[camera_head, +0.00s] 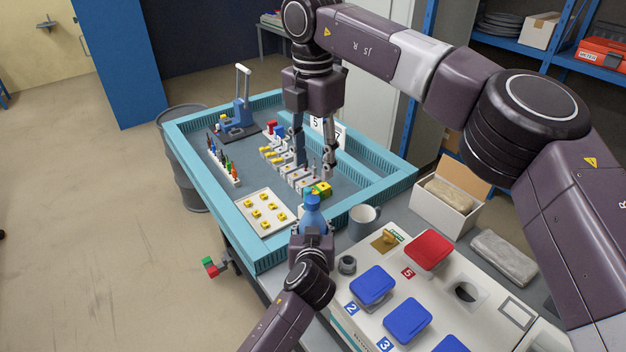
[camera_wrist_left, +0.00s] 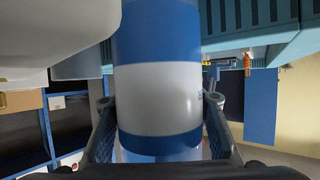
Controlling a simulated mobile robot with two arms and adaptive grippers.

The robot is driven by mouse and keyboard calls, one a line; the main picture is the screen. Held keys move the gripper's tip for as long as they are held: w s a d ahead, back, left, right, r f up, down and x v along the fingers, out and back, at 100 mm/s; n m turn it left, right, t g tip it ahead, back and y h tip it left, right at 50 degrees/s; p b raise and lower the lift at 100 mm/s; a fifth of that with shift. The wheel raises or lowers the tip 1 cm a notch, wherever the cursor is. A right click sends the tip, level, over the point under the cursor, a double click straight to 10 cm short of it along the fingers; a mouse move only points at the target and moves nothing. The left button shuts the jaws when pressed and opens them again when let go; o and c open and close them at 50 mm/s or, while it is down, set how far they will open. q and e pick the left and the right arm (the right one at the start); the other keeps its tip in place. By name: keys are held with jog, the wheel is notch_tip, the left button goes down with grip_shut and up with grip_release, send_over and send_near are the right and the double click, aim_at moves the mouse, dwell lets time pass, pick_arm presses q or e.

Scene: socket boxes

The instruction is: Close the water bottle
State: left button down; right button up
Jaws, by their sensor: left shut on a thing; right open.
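The water bottle (camera_head: 311,216) stands roughly upright in the head view, blue with a narrower blue top; I cannot tell whether that top is a separate cap. My left gripper (camera_head: 312,236) is shut around its lower part. In the left wrist view the bottle (camera_wrist_left: 160,100), blue with a white band, fills the space between the fingers of my left gripper (camera_wrist_left: 160,112). My right gripper (camera_head: 314,156) points down, open, with its fingers apart. It is above the blue tray, beyond the bottle and higher in the picture.
The light-blue tray (camera_head: 210,190) holds several small parts and a white plate with yellow pieces (camera_head: 264,212). A grey mug (camera_head: 362,220) stands right of the bottle. A small dark round piece (camera_head: 347,264) and a white box with blue and red lids (camera_head: 428,249) are nearer.

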aim_at(310, 218)
jog(key=shift+r, duration=1.7)
pick_arm(q)
jog(key=c, duration=1)
grip_release()
jog(key=shift+s, duration=0.1)
jog(key=v, duration=1.1)
jog(key=shift+s+r, duration=0.25)
jog(key=shift+s, duration=0.1)
